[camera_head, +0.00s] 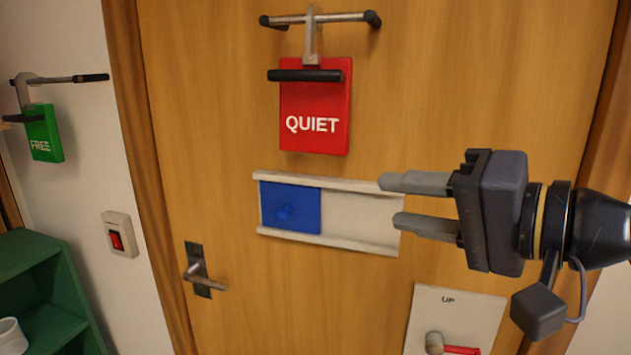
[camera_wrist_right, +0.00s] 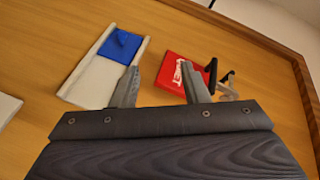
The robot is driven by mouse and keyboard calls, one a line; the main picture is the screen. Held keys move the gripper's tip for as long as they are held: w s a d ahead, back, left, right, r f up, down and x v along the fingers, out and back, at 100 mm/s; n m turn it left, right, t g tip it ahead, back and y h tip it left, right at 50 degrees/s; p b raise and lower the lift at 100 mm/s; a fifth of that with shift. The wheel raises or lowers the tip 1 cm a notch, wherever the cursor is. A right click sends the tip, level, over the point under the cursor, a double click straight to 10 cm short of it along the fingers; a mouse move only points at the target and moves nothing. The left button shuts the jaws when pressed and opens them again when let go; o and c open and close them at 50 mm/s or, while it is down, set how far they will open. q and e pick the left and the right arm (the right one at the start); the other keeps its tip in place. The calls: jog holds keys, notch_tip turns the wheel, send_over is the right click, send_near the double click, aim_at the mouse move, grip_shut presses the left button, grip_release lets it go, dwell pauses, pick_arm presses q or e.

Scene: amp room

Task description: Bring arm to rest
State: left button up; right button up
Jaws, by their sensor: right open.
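My right gripper (camera_head: 396,203) comes in from the right in the head view. It is open and empty, with its fingertips in front of the right end of a white sliding-sign rail (camera_head: 360,217) on the wooden door. In the right wrist view my gripper (camera_wrist_right: 168,77) shows its two fingers apart with nothing between them. A blue slider panel (camera_head: 290,207) with a small knob sits at the left end of the rail; it also shows in the wrist view (camera_wrist_right: 118,46). My left gripper is not in view.
A red QUIET sign (camera_head: 315,105) hangs on the door above the rail. A green FREE sign (camera_head: 43,133) hangs on the left wall. A door handle (camera_head: 205,272), a red switch (camera_head: 116,240), a green shelf (camera_head: 35,258) and an UP lever plate (camera_head: 452,306) are also around.

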jog(key=s+d+f+g+h, duration=0.1)
jog(key=s+d+f+h, duration=0.1)
jog(key=f, duration=1)
jog(key=s+d+f+n+g+h, duration=0.1)
jog(key=s+d+f, duration=0.4)
jog(key=f, duration=0.7)
jog(key=s+d+f+n+g+h, duration=0.1)
jog(key=s+d+f+g+h, duration=0.2)
jog(key=f, duration=0.9)
jog(key=shift+s+d+h, duration=0.35)
jog(key=shift+s+h, duration=0.35)
jog(key=shift+h, duration=0.3)
